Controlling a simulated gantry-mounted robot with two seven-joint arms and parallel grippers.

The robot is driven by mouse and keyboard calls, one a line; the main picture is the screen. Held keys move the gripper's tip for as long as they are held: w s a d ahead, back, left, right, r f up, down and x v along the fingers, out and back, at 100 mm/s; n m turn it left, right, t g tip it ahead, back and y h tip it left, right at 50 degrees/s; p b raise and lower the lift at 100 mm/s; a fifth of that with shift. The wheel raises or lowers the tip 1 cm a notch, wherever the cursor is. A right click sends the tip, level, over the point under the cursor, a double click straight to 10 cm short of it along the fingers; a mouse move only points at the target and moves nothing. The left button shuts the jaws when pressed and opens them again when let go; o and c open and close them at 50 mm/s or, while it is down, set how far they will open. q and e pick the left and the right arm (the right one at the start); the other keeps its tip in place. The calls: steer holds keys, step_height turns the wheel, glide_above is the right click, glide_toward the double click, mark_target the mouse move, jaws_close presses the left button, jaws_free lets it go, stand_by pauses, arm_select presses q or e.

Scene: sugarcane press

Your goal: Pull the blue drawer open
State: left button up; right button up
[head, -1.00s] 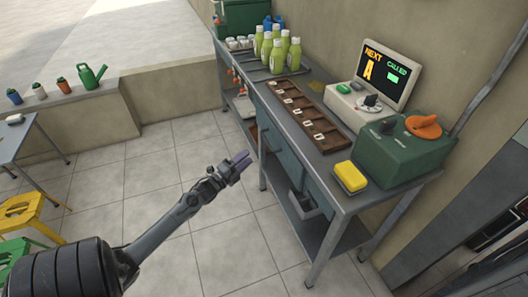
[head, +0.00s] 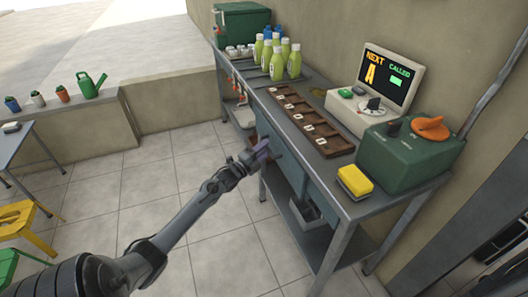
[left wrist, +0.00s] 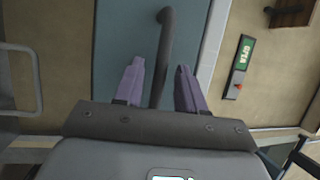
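The blue drawer (head: 292,170) is set in the side of the grey metal table, below its top. In the left wrist view the blue drawer front (left wrist: 196,40) carries a dark bar handle (left wrist: 166,45). My left gripper (head: 264,148) is at the drawer front in the head view. In the left wrist view my left gripper (left wrist: 158,75) is open, with its two purple fingers on either side of the handle and gaps to both. The drawer looks shut, though my gripper covers part of it. My right gripper is not in view.
The table top (head: 338,187) holds a brown slotted tray (head: 305,120), green bottles (head: 277,62), a yellow sponge (head: 354,180), a green machine (head: 408,155) and a screen (head: 390,78). A grey bin (head: 305,212) sits below. The tiled floor (head: 215,245) beside the table is clear.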

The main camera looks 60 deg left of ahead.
arm_select(q)
jaws_close()
stand_by(0.5)
